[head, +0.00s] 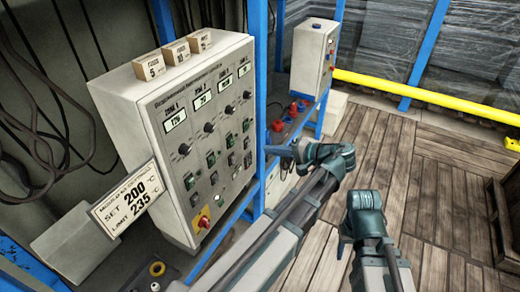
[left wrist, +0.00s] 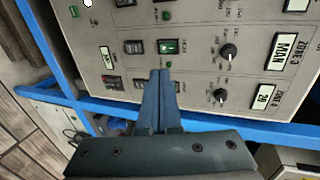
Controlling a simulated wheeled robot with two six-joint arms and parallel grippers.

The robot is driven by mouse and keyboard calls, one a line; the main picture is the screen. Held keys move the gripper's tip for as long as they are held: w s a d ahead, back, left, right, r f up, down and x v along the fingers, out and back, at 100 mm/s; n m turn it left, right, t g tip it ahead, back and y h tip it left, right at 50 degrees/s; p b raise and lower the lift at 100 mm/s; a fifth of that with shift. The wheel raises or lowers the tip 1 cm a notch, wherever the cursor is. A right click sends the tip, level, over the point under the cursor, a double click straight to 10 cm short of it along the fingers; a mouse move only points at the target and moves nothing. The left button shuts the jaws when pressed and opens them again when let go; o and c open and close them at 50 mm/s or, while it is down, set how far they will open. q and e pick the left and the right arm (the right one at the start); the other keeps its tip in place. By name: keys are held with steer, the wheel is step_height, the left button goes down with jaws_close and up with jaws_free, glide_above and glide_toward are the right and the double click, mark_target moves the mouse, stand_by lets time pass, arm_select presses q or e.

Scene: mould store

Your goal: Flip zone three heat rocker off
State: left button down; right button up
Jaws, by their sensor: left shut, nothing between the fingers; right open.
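The zone three heat rocker (left wrist: 168,46) is a green-faced switch in a dark frame on the grey control panel (head: 170,152). In the left wrist view it is in line with the knob and display marked zone 3, with a small green lamp beside it. In the head view its column of switches (head: 230,141) is third from the left. My left gripper (head: 272,150) is shut and empty in front of the panel's right side. In the left wrist view its fingertips (left wrist: 160,72) lie just below the green rocker; touch cannot be told. My right gripper (head: 350,238) is open, away from the panel.
Neighbouring knobs and rockers sit close around. A red stop button (head: 204,221) is at the panel's lower edge. A placard (head: 127,200) juts out at left. Blue posts (head: 256,60) and a second grey box (head: 313,58) stand at right. Wooden floor (head: 440,190) is open at right.

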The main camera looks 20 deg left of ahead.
arm_select(q)
steer(key=b, duration=0.3)
glide_toward(229, 148)
steer(key=a, duration=0.3)
steer(key=shift+w+a+f, duration=0.15)
steer(key=shift+a+f, duration=0.1)
steer(key=shift+a, duration=0.2)
steer(key=shift+w+a+f, duration=0.15)
steer(key=shift+a+f, duration=0.05)
steer(key=shift+a, duration=0.3)
steer(key=shift+a+f+b, duration=0.1)
steer(key=shift+f+b, duration=0.3)
steer(key=shift+b, duration=0.6)
steer(key=shift+r+y, duration=0.25)
steer(key=shift+y, duration=0.05)
